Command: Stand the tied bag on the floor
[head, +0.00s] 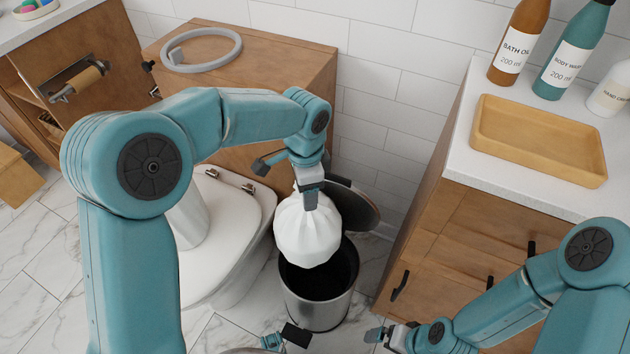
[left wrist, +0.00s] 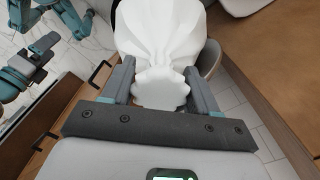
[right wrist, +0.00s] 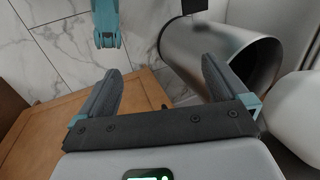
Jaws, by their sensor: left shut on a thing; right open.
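The tied bag (head: 307,230) is white and full, and hangs upright above the open bin. My left gripper (head: 308,190) is shut on its gathered top. In the left wrist view the bag (left wrist: 160,50) fills the space between and beyond the left fingers (left wrist: 158,88). The bin (head: 318,308) is a metal cylinder with a dark inside, standing on the floor; its side also shows in the right wrist view (right wrist: 215,50). My right gripper (head: 335,336) is open and empty, low near the bin's front. In the right wrist view its fingers (right wrist: 165,95) stand apart.
A white toilet (head: 225,235) stands left of the bin, and a wooden cabinet (head: 425,280) with dark handles stands on the right. The bin's round lid (head: 355,208) is raised behind the bag. Marble floor (head: 35,245) is clear at the far left.

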